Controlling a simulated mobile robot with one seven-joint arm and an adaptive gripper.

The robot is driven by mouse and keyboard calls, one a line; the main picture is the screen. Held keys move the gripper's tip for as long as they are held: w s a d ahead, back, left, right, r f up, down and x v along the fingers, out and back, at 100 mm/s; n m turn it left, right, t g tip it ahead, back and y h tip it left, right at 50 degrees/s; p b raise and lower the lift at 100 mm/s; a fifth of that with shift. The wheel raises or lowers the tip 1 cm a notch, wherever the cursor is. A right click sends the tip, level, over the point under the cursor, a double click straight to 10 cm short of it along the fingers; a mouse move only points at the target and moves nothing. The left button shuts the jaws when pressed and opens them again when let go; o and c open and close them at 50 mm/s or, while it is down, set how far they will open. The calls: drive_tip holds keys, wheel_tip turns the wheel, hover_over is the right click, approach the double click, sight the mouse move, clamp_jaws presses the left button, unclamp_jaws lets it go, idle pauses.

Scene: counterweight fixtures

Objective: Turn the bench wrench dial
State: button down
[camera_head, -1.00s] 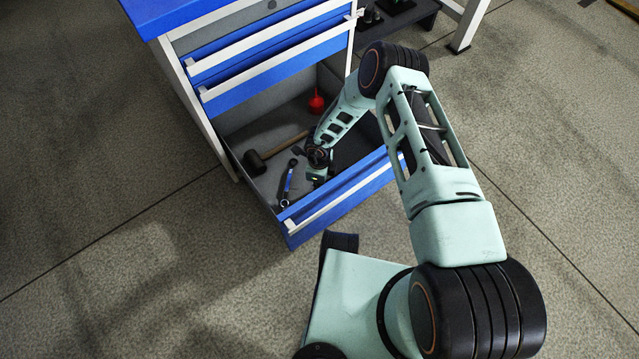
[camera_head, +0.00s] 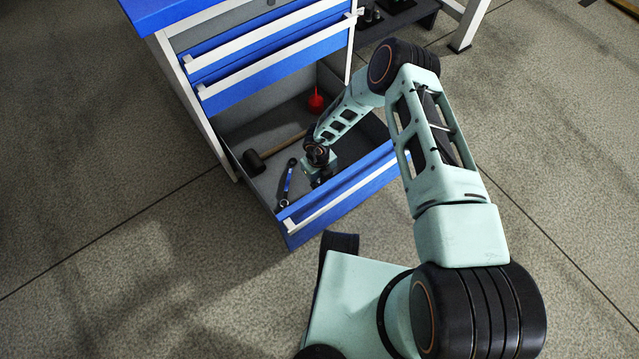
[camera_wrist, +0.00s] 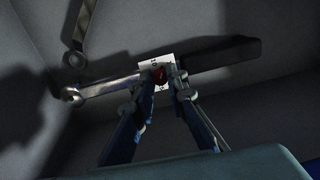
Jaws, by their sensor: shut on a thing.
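The dial sits in front of a white plate with dark marks (camera_wrist: 152,64). A wrench with a silver jaw end (camera_wrist: 100,87) and a dark handle (camera_wrist: 222,55) extends to both sides of the plate. In the head view, my gripper (camera_head: 318,181) is low inside the open bottom drawer (camera_head: 340,208). My wrist hides the dial there.
Upper drawers (camera_head: 270,70) overhang the rear.

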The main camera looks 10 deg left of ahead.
drive_tip(key=m, duration=0.5)
drive_tip(key=shift+m, duration=0.3)
drive_tip(key=shift+w, duration=0.1)
idle(0.3)
drive_tip(key=c, duration=1.9)
unclamp_jaws()
wheel_tip(320, 180, up, 12)
drive_tip(key=shift+a, duration=0.15)
